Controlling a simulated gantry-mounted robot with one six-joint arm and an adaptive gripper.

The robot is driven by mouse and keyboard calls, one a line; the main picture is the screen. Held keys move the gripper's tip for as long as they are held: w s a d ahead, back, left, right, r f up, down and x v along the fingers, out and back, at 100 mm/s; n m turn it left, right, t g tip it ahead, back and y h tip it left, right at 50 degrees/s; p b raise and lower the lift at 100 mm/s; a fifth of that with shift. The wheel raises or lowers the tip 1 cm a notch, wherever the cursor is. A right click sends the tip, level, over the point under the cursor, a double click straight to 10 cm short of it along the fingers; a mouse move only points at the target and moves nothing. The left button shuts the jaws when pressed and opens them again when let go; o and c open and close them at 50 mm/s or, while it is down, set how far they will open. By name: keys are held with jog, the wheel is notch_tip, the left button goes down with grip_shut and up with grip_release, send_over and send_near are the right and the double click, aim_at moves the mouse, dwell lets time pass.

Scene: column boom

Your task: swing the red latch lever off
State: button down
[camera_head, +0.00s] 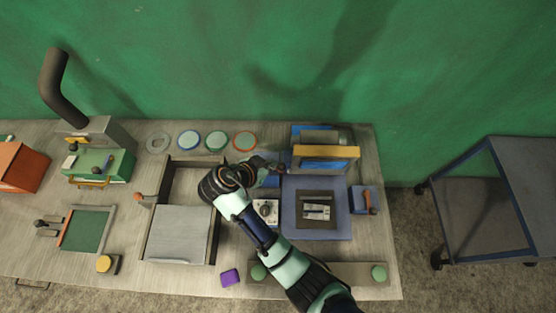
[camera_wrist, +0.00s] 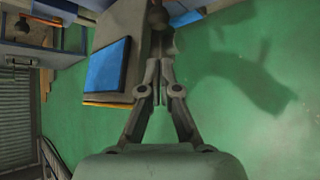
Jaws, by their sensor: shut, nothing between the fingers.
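A red-brown lever (camera_head: 372,203) stands on a small blue box (camera_head: 360,193) at the right end of the bench, beside the blue machine. A reddish-brown handle (camera_wrist: 22,25) shows at the top left of the wrist view, probably the same lever. My gripper (camera_head: 270,165) is left of the machine's raised yellow-edged cover (camera_head: 325,152), well apart from that lever. In the wrist view my gripper (camera_wrist: 160,68) is shut and empty. A dark round knob (camera_wrist: 157,17) lies just beyond the fingertips; I cannot tell whether they touch it.
The machine's blue panel (camera_wrist: 108,66) is close to my fingers. A white dial box (camera_head: 265,211) lies below my forearm. A second lever with an orange knob (camera_head: 140,197) stands beside the grey tray (camera_head: 178,234). A blue-framed cart (camera_head: 480,205) stands right of the bench across a floor gap.

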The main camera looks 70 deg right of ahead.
jog(key=x, duration=0.9)
jog(key=shift+d, duration=0.1)
